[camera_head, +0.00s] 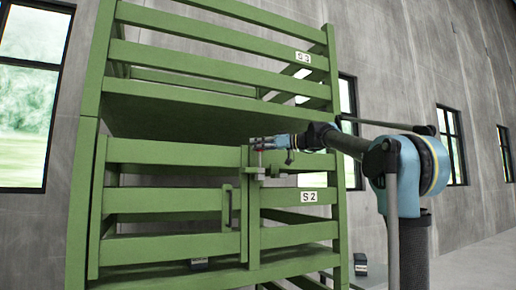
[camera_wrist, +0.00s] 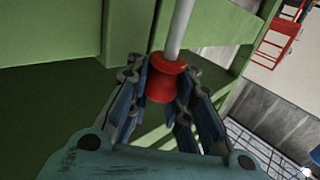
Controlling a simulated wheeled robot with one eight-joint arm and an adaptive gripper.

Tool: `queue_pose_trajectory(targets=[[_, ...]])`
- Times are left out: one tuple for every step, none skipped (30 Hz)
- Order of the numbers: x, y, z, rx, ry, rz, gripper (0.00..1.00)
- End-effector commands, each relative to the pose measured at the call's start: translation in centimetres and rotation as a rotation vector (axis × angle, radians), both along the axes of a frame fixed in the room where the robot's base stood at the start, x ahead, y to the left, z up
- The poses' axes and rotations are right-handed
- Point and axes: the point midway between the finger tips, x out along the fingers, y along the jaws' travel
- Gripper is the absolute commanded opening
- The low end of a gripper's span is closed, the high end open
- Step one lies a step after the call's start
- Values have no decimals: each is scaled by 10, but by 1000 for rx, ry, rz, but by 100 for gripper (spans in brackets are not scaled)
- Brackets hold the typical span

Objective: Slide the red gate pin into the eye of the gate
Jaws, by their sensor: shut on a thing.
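The gate pin has a red flanged knob (camera_wrist: 165,82) and a pale grey shaft (camera_wrist: 181,28) in the wrist view. My gripper (camera_wrist: 162,88) is shut around the red knob, one finger on each side, and the shaft points away from it. In the head view my gripper (camera_head: 262,144) is at the top of the green gate (camera_head: 170,203), just above the grey metal latch bracket (camera_head: 256,173) where the gate meets the post. The pin is tiny there; I cannot tell whether its tip is in the eye.
A green slatted rack (camera_head: 93,150) stands around the gate, with a shelf (camera_head: 180,108) just above my gripper. The gate's handle (camera_head: 227,207) is below left of the bracket. Small dark boxes (camera_head: 198,264) lie low down. A red frame (camera_wrist: 283,42) shows in the wrist view.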

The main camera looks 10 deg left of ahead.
Motion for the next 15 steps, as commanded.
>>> queue_pose_trajectory(targets=[[0,0,-1,0,0,0,0],[0,0,-1,0,0,0,0],[0,0,-2,0,0,0,0],[0,0,-3,0,0,0,0],[0,0,-3,0,0,0,0],[0,0,-4,0,0,0,0],[0,0,-5,0,0,0,0],[0,0,-5,0,0,0,0],[0,0,-6,0,0,0,0],[0,0,-7,0,0,0,0],[0,0,-7,0,0,0,0],[0,0,-8,0,0,0,0],[0,0,-9,0,0,0,0],[0,0,-10,0,0,0,0],[0,0,-10,0,0,0,0]])
